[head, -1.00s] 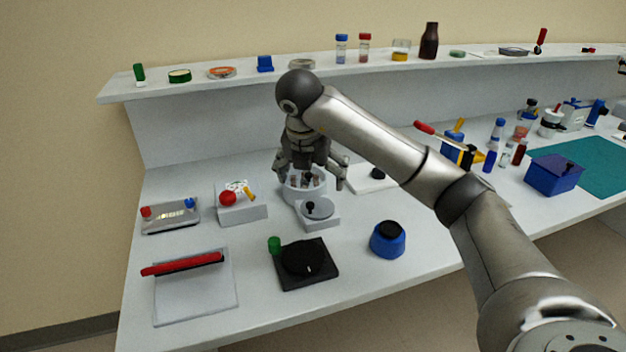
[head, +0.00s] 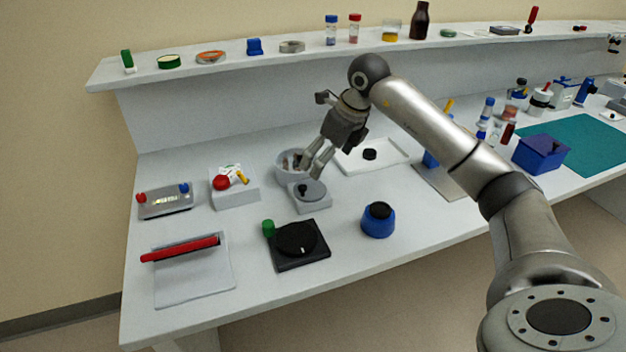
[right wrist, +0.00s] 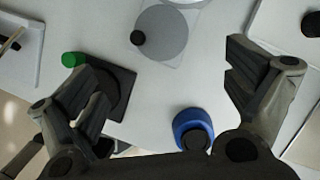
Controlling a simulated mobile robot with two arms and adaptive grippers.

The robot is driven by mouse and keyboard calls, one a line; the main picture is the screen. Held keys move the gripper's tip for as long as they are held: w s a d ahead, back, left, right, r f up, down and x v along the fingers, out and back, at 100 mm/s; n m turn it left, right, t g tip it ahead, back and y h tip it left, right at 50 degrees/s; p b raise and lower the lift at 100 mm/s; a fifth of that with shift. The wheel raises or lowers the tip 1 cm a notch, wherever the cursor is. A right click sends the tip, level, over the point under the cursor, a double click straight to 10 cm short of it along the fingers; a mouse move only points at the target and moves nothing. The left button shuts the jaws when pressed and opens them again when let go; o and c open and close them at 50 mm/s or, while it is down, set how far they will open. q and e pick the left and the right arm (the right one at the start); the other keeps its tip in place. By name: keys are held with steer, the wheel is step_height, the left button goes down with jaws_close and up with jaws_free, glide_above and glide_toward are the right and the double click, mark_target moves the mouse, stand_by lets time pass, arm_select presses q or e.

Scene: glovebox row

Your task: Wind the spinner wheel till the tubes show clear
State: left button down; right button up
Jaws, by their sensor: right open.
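The spinner is a pale grey round tub (head: 284,174) with a flat grey wheel (head: 316,187) on a base in front of it. The wheel has a small black knob; both show at the top of the right wrist view, the wheel (right wrist: 168,35) and its knob (right wrist: 137,37). Tubes (head: 291,160) stand in the tub, partly hidden by my gripper; I cannot tell whether their contents are clear. My right gripper (head: 312,168) is open and empty, tilted above the wheel and the tub's right side. In the right wrist view the wheel lies ahead of its spread fingers.
A black turntable with a green knob (head: 299,240) and a blue pot (head: 378,222) stand in front. A grey box with a red knob (head: 234,194) is left. A white tray (head: 386,163) lies behind right. A shelf (head: 220,72) runs along the back.

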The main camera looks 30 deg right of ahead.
mark_target(310, 189)
steer(key=shift+n, duration=0.4)
steer(key=p+x, duration=0.1)
steer(key=x, duration=0.9)
steer(key=shift+w+f, duration=0.25)
steer(key=shift+f, duration=0.05)
steer(key=c, duration=1.1)
